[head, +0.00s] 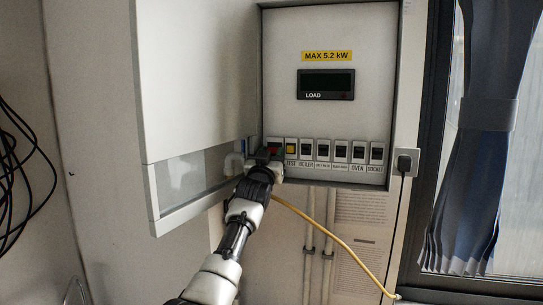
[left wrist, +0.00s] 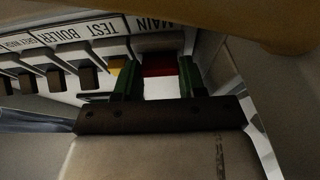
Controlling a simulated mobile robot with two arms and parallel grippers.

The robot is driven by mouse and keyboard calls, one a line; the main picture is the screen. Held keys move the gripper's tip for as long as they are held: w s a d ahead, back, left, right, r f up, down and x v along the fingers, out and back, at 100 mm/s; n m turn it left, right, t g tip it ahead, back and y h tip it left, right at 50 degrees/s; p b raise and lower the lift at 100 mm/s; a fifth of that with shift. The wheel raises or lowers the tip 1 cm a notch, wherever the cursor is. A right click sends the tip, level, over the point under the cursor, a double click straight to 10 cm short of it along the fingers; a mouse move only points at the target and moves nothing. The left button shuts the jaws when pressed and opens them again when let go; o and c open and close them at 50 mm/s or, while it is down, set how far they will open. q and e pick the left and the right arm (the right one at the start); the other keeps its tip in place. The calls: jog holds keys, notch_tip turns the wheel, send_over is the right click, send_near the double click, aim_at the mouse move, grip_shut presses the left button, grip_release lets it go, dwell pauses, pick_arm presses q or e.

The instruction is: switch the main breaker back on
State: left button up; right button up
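The main breaker (head: 274,142) is the leftmost switch in the row at the bottom of the open panel. In the left wrist view the red main breaker (left wrist: 160,66) sits under a label reading MAIN, seen upside down. My left gripper (head: 264,157) is at this breaker and partly covers it in the head view. In the left wrist view the green fingers of my left gripper (left wrist: 157,78) stand apart, one on each side of the red part. I cannot tell whether they touch it. My right gripper is not in view.
The yellow TEST switch (head: 291,145) is right beside the main breaker, followed by several black-levered breakers (head: 340,151). The load display (head: 326,84) is dark. The panel door (head: 195,80) stands open at left. A plug (head: 404,163) and a yellow cable (head: 330,232) are nearby.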

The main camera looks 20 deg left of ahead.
pick_arm(q)
jog(key=shift+s+r+g, duration=0.1)
jog(key=shift+r+g, duration=0.25)
jog(key=shift+g, duration=0.15)
jog(key=shift+c, duration=0.2)
jog(key=shift+r+g, duration=0.2)
jog(key=shift+g, duration=0.6)
jog(key=shift+r+g, duration=0.2)
jog(key=shift+g, duration=0.6)
